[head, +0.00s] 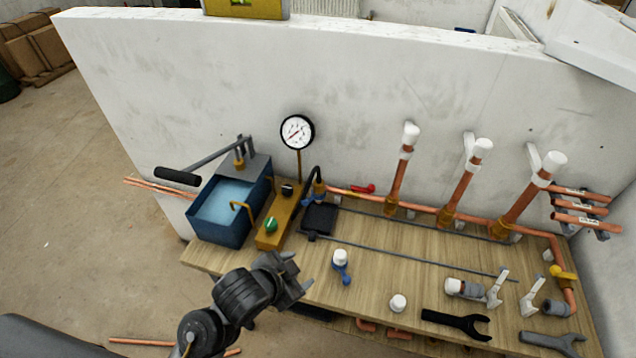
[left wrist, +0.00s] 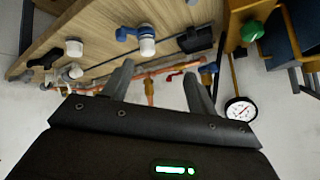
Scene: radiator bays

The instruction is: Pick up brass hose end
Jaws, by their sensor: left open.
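A brass fitting (head: 319,188) shows at the end of a black hose (head: 311,180) beside the pressure gauge, at the back of the wooden bench. I cannot tell for certain that this is the brass hose end. A black block (head: 319,219) stands just in front of it. My left gripper (head: 301,277) is over the bench's front left edge, in front of the fitting and apart from it. Its fingers (left wrist: 158,82) are spread and empty in the left wrist view. My right gripper is not in view.
The wooden bench (head: 390,250) carries copper pipes with white caps (head: 410,134), a blue-handled valve (head: 341,265), a white cap (head: 397,303) and a black wrench (head: 456,323). A blue water tank (head: 212,232) and a green knob (head: 271,225) stand left. A white wall (head: 200,90) closes the back.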

